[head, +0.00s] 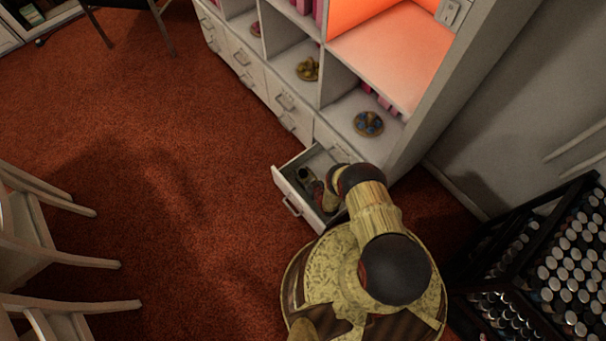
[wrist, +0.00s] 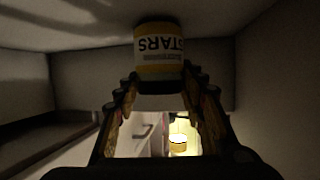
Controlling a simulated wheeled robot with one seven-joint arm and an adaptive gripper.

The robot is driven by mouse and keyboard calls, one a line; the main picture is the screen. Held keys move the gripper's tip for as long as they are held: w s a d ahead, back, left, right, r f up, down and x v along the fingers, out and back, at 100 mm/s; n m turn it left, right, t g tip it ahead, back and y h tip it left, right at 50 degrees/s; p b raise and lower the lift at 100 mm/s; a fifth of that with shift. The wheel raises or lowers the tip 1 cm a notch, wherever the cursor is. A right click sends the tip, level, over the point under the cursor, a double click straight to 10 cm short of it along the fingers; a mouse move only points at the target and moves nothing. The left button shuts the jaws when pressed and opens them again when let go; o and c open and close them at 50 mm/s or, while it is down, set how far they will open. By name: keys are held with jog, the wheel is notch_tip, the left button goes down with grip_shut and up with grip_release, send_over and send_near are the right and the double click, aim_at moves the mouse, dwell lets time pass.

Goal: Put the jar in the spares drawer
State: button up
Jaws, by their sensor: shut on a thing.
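The jar (wrist: 158,48), with a yellow and white label reading "STARS", is between the fingertips of my gripper (wrist: 158,82) in the wrist view. My gripper is shut on it. Pale walls surround the jar in that view. In the head view, an open white drawer (head: 287,193) sticks out at the bottom of the shelf unit. My gripper (head: 314,186) reaches down into this drawer, partly hidden by my arm. A small dark and pale shape by the fingers is likely the jar. I cannot tell whether the jar touches the drawer floor.
The white shelf unit (head: 243,62) has several shut drawers and open cubbies above, some holding small dishes (head: 368,123). A black rack of cylinders (head: 560,262) stands at right. White chairs (head: 38,240) stand at left. The red carpet (head: 150,150) between is clear.

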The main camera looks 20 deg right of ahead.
aim_at(304, 175)
jog(key=o, duration=1.2)
jog(key=shift+f, duration=0.1)
jog(key=shift+r, duration=0.2)
jog(key=p+v, duration=0.3)
jog(key=v, duration=0.4)
jog(key=shift+s, duration=0.25)
